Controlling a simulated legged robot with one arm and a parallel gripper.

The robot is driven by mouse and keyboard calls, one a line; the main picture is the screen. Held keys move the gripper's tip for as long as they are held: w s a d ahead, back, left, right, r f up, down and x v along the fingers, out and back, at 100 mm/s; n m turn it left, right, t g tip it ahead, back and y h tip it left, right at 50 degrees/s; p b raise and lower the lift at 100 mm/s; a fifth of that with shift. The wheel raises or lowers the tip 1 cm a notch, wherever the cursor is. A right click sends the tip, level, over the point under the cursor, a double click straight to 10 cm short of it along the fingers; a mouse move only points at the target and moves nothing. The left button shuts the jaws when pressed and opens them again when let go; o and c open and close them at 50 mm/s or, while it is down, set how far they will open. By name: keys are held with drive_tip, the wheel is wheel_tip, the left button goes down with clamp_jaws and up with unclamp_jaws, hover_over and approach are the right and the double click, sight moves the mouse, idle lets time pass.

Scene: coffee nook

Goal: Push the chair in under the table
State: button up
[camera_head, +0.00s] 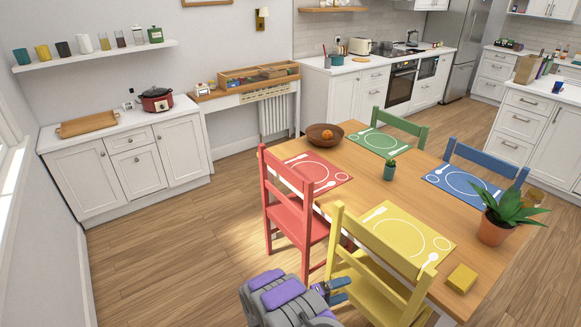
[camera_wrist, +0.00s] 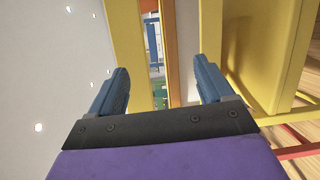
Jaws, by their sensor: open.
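The wooden table (camera_head: 352,194) stands at the centre right in the head view, with a chair at each of its coloured mats. The yellow chair (camera_head: 343,237) is at the near side, its backrest in front of the yellow mat. The red chair (camera_head: 272,207) is at the left, with much of its seat showing outside the tabletop. The green chair (camera_head: 408,128) and blue chair (camera_head: 486,157) are at the far sides. My gripper (camera_head: 338,290) is open beside the yellow chair. In the wrist view, my open gripper (camera_wrist: 163,82) has yellow chair parts (camera_wrist: 262,50) close by; contact is unclear.
White cabinets (camera_head: 128,165) line the left wall. Open wooden floor (camera_head: 165,255) lies left of the chairs.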

drive_tip(key=s+d+r+m+g+y, duration=0.1)
drive_tip(key=s+d+r+m+g, duration=0.15)
drive_tip(key=s+r, duration=0.4)
drive_tip(key=s+d+r+m+g+y, duration=0.1)
drive_tip(key=s+d+r+g+y, duration=0.2)
drive_tip(key=r, duration=0.7)
drive_tip(key=s+d+r+m+g, duration=0.25)
drive_tip(key=s+r+g, duration=0.25)
drive_tip(key=r, duration=0.3)
drive_tip(key=s+a+r+y, duration=0.1)
drive_tip(key=s+r+y, duration=0.2)
drive_tip(key=s, duration=0.4)
drive_tip(key=s+a+r+y, duration=0.1)
drive_tip(key=s+r+y, duration=0.25)
drive_tip(key=s, duration=0.35)
drive_tip(key=s+a+r+n+t+y, duration=0.1)
drive_tip(key=s+a+r+t+y, duration=0.1)
drive_tip(key=s+a+y, duration=0.4)
drive_tip(key=s+a+r, duration=0.1)
drive_tip(key=s+a, duration=0.2)
drive_tip(key=s, duration=0.3)
drive_tip(key=shift+s+a+t, duration=0.25)
drive_tip(key=shift+s+t, duration=0.1)
drive_tip(key=shift+s, duration=0.05)
